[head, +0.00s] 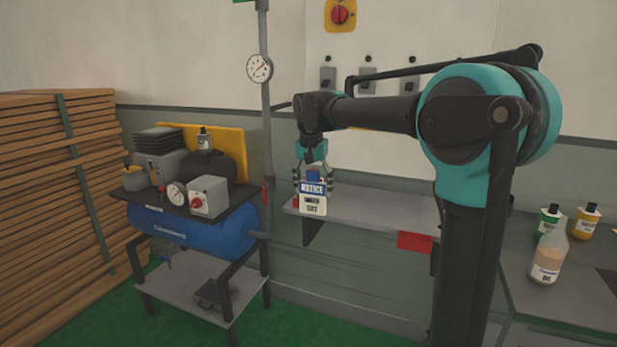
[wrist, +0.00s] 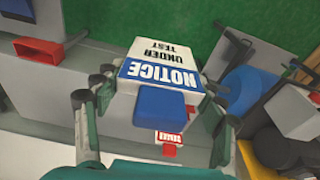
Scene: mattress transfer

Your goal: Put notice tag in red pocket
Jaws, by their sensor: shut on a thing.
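The notice tag (head: 313,200) is white with a blue "NOTICE" band and hangs below my gripper (head: 313,178), which is shut on it. In the wrist view the tag (wrist: 165,62) reads upside down, with its blue block (wrist: 160,107) between my fingers. The red pocket (head: 415,242) is on the front edge of the grey shelf, right of and lower than the tag. In the wrist view the pocket (wrist: 38,52) is at the upper left, an open red frame apart from the tag. Its inside is hard to make out.
The grey shelf (head: 375,212) has a red-and-white tag (wrist: 172,138) on it, partly hidden behind my gripper. A blue compressor tank (head: 215,235) stands left, beside a vertical pipe (head: 265,100). Bottles (head: 549,260) stand on a bench at the right.

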